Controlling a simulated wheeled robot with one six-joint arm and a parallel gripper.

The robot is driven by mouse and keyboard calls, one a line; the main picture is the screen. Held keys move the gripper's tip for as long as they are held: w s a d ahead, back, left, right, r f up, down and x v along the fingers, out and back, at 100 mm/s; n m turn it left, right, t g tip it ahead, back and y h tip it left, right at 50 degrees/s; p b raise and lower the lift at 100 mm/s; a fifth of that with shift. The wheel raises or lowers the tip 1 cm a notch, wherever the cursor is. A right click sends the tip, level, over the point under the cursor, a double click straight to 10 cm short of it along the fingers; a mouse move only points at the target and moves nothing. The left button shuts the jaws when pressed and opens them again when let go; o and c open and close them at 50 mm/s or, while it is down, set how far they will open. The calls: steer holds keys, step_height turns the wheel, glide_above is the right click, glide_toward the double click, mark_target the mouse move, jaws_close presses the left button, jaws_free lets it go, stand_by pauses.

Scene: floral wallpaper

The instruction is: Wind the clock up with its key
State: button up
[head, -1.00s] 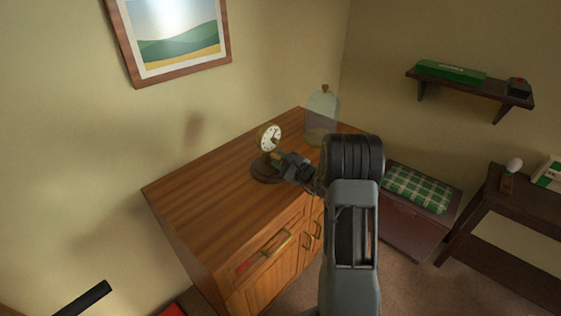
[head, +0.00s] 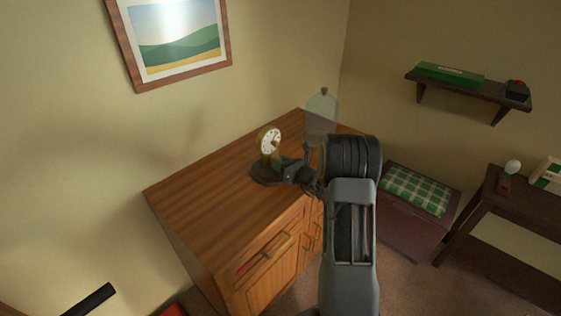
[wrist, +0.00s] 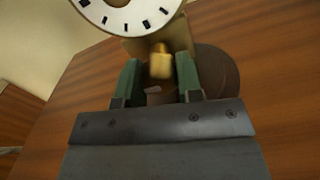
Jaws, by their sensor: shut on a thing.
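The clock (head: 268,141) has a white dial and a round dark base (head: 262,174), and stands upright on the wooden cabinet. Its dial also shows at the top of the wrist view (wrist: 128,14), cut off by the frame. A small brass key (wrist: 160,62) sits just below the dial at the front of the clock's brass body. My gripper (wrist: 159,80) reaches in from the front, its two green fingers on either side of the key and shut on it. In the head view my gripper (head: 284,166) is at the clock, and the key is hidden there.
A glass dome (head: 322,108) stands behind my arm on the cabinet top (head: 205,180). The left part of the top is clear. A wall shelf (head: 470,87), a chest with a green checked cushion (head: 415,190) and a dark side table (head: 500,215) are to the right.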

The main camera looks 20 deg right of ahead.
steer(key=m+p, duration=0.2)
steer(key=m, duration=0.2)
steer(key=shift+r+m, duration=0.15)
steer(key=shift+m, duration=0.15)
steer(key=m+p, duration=0.2)
steer(key=m, duration=0.2)
steer(key=shift+d+m, duration=0.1)
steer(key=shift+m, duration=0.2)
steer(key=m+p, duration=0.2)
steer(key=m, duration=0.2)
steer(key=shift+p, duration=0.3)
steer(key=shift+m+p, duration=0.7)
steer(key=shift+m, duration=1.4)
steer(key=o, duration=0.6)
steer(key=shift+f, duration=0.2)
steer(key=shift+o, duration=0.2)
steer(key=shift+s, duration=0.1)
